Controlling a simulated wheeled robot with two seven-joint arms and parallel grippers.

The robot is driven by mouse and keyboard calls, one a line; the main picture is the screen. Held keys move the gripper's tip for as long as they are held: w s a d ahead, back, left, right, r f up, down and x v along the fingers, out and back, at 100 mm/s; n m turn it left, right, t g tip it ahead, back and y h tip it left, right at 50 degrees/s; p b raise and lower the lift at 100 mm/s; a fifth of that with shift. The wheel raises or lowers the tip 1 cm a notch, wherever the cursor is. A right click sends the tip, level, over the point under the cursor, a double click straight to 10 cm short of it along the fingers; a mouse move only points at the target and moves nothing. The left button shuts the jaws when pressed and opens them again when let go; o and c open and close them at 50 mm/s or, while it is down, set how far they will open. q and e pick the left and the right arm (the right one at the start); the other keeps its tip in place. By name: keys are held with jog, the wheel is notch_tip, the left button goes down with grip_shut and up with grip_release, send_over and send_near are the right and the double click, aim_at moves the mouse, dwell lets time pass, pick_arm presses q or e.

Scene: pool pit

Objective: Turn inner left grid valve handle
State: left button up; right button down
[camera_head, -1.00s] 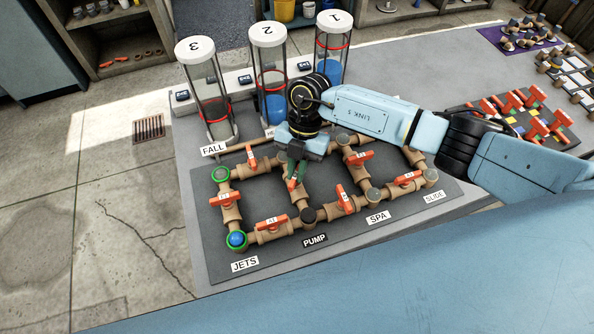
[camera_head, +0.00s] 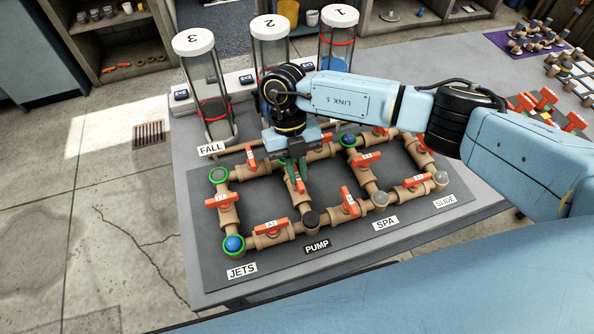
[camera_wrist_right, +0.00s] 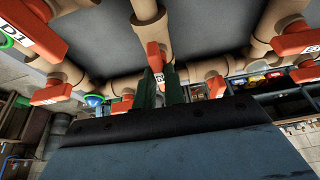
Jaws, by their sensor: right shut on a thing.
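The inner left valve handle (camera_head: 299,185) is orange and sits on the pipe between the top row and the black PUMP cap (camera_head: 310,219). My right gripper (camera_head: 297,172) comes down over it from above with green fingers. In the right wrist view the orange handle (camera_wrist_right: 154,58) shows between the fingers (camera_wrist_right: 159,85), which are shut on it. The fingers hide part of the handle, so its exact angle is hard to tell. My left gripper is not in view.
Other orange handles stand close by, such as the one on the far left pipe (camera_head: 222,200) and the lower left one (camera_head: 271,227). Three clear tanks stand behind, including tank 3 (camera_head: 205,85). A blue-topped joint (camera_head: 348,140) lies right of the gripper.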

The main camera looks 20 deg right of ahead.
dwell(0.3)
jog(key=c, duration=1.5)
grip_release()
jog(key=b+v, duration=0.1)
jog(key=v, duration=1.2)
jog(key=shift+a+r+b, duration=0.15)
jog(key=shift+r+b, duration=0.05)
jog(key=shift+b, duration=0.1)
jog(key=shift+s, duration=0.1)
